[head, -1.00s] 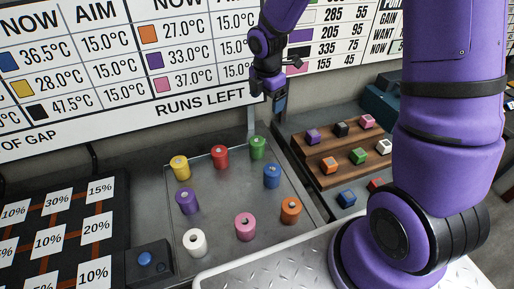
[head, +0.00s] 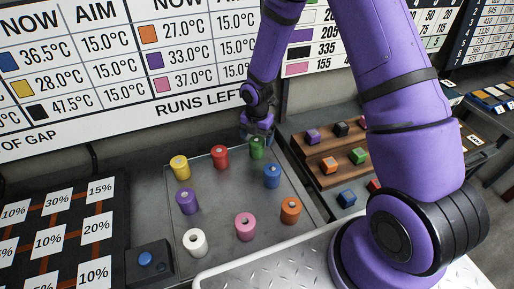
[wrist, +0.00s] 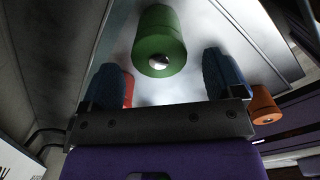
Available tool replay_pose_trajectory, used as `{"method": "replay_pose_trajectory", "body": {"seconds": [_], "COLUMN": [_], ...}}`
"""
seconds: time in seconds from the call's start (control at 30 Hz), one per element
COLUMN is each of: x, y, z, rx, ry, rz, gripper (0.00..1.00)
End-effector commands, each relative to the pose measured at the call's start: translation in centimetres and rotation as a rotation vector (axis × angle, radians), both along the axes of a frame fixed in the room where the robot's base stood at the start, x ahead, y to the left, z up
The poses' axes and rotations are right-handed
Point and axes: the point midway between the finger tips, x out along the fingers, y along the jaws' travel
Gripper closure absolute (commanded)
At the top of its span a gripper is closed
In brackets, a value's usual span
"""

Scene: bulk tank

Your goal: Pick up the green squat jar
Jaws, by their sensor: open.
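The green squat jar (head: 257,149) stands upright at the back right of the grey tray (head: 222,222). My gripper (head: 258,127) is just above and behind it in the head view and hides part of its top. In the wrist view, the green jar (wrist: 160,42) lies ahead of the gap between my two blue fingers (wrist: 170,80). The fingers are spread apart and nothing is between them.
A red jar (head: 220,157) stands left of the green one, a blue jar (head: 272,176) in front. Yellow (head: 180,167), purple, white, pink and orange jars share the tray. A wooden stepped rack (head: 318,151) with coloured cubes stands to the right.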

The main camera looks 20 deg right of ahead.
Motion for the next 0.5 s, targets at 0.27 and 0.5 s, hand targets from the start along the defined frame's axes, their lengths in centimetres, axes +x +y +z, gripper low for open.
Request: {"method": "replay_pose_trajectory", "body": {"seconds": [0.27, 0.5], "x": [0.2, 0.2], "y": [-0.1, -0.1], "z": [-3.5, -5.0], "rx": [-0.001, 0.000], "ry": [0.002, 0.000], "rz": [0.000, -0.001], "gripper": [0.13, 0.13]}}
